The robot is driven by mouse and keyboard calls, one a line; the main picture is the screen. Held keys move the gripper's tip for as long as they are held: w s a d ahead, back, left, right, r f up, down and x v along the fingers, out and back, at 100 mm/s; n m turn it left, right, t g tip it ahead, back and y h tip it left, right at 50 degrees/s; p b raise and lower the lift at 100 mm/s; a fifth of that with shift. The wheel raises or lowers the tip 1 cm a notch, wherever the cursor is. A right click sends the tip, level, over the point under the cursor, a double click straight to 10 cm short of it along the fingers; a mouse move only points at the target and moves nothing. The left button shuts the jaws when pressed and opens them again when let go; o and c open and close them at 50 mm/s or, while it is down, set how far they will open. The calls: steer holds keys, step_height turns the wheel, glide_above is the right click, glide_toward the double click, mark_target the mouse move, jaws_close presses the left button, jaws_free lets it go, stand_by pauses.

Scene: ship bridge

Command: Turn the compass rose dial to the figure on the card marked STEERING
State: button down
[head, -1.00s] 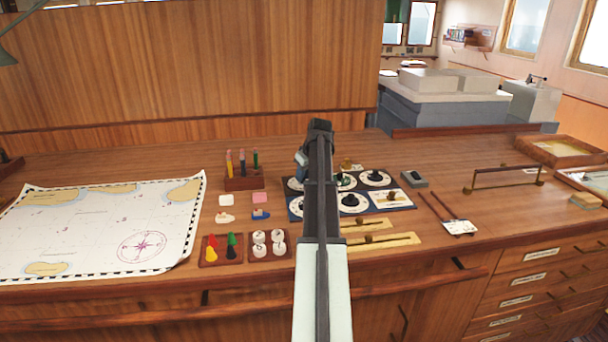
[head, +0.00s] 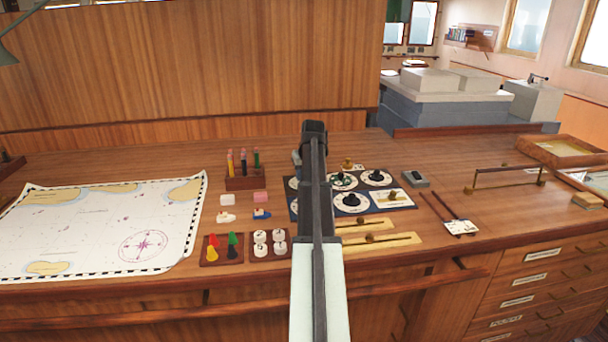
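A dark blue panel (head: 410,207) on the wooden desk carries several round white dials with dark knobs. One dial (head: 335,186) has a greenish pattern that looks like a compass rose. Another dial (head: 388,182) is to its right and a third (head: 341,208) is below it. A further dial at the panel's left is mostly hidden by my arm. My gripper (head: 314,130) is at the far end of my arm, over the left part of the panel. Its fingers are hidden, and I cannot see contact with a dial. I cannot read any card marked STEERING.
Brass sliders (head: 385,240) lie in front. Pawns, white round pieces and a pencil block (head: 244,183) stand left. A chart (head: 90,225) covers the left desk. A brass rail (head: 507,171) stands right.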

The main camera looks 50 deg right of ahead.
steer(key=c, duration=0.9)
jaws_free()
steer(key=v, duration=1.4)
steer(key=shift+f, duration=0.1)
